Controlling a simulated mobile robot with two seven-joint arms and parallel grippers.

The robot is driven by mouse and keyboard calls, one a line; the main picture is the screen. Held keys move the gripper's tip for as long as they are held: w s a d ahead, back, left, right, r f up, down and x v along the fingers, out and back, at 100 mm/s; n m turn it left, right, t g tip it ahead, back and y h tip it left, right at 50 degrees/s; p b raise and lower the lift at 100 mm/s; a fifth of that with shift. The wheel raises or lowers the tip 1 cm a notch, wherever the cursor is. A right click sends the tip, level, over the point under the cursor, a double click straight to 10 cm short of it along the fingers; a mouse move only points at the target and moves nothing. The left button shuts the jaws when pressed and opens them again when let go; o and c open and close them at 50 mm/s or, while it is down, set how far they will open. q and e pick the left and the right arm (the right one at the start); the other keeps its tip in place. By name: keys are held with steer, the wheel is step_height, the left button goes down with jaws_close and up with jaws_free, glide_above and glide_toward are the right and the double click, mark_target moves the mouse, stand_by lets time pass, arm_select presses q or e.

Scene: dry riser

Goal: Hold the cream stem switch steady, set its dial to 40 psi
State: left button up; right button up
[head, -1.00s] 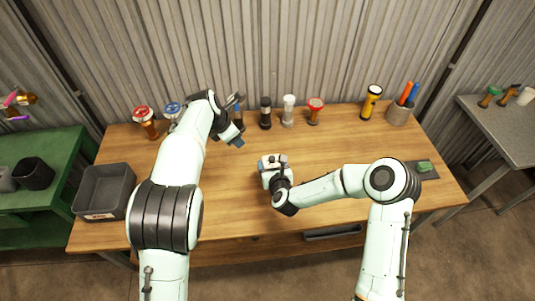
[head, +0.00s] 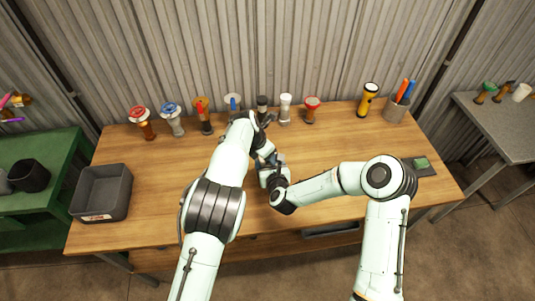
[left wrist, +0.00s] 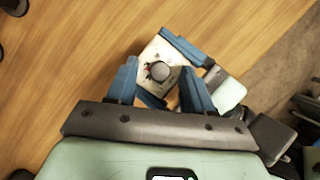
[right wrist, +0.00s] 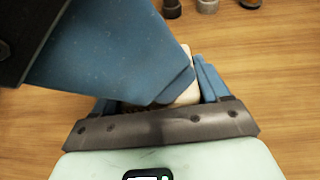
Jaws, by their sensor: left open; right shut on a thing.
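The cream stem switch (left wrist: 149,51) shows in the left wrist view as a cream body with dark marks around a round grey dial (left wrist: 159,71). My right gripper (head: 273,171) is shut on the switch's body, its blue fingers on opposite sides of it. My left gripper (left wrist: 159,69) is open, with one finger on each side of the dial; I cannot tell whether they touch it. In the right wrist view a large blue left finger covers most of the switch, leaving a cream strip (right wrist: 187,92). The dial's reading is too small to tell.
Along the table's (head: 140,215) back stand several valves, including a red-topped one (head: 140,120) and a blue-topped one (head: 172,118), plus a yellow torch (head: 368,99) and a pen cup (head: 396,108). A grey bin (head: 103,192) sits at the left. The table's left middle is clear.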

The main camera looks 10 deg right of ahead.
arm_select(q)
steer(key=shift+d+f, duration=0.1)
steer(key=shift+f, duration=0.1)
jaws_close()
steer(key=shift+w+m, duration=0.1)
steer(key=shift+m, duration=0.3)
steer(key=m, duration=0.1)
steer(key=m+g+h, duration=0.1)
steer(key=m, duration=0.1)
steer(key=shift+w+m+g, duration=0.15)
steer(key=shift+m+g, duration=0.15)
steer(key=m+g, duration=0.1)
steer(key=m, duration=0.3)
steer(key=shift+w+m+g, duration=0.2)
steer(key=shift+m+g, duration=0.2)
steer(key=shift+a, duration=0.2)
